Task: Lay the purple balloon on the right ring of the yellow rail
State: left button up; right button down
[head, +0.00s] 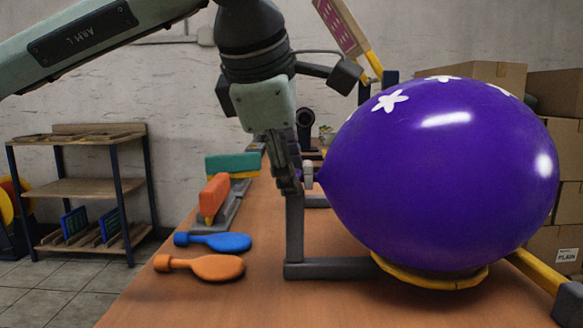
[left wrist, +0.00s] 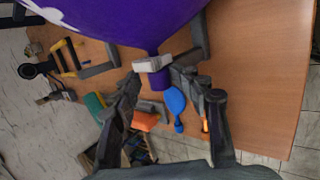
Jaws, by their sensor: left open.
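The big purple balloon (head: 450,175), with white flower prints, lies on its side over a yellow ring (head: 425,279) of the yellow rail (head: 535,271). It appears to rest on the ring and hides most of it. Its neck points left, with a pale grey clip (head: 308,175) on it. My left gripper (head: 294,183) is beside the neck. In the left wrist view its fingers (left wrist: 157,78) are apart, one on each side of the purple neck (left wrist: 158,81), with the clip (left wrist: 152,64) just beyond. My right gripper is not in view.
A blue flat balloon (head: 215,241) and an orange one (head: 205,266) lie on the wooden table (head: 180,305). Orange and green blocks (head: 214,195) stand behind them. A grey frame (head: 296,240) stands left of the balloon. A shelf (head: 85,188) and cardboard boxes (head: 560,90) are farther back.

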pick_arm(q)
jog(key=shift+r, duration=0.1)
jog(key=v, duration=1.2)
dwell(0.5)
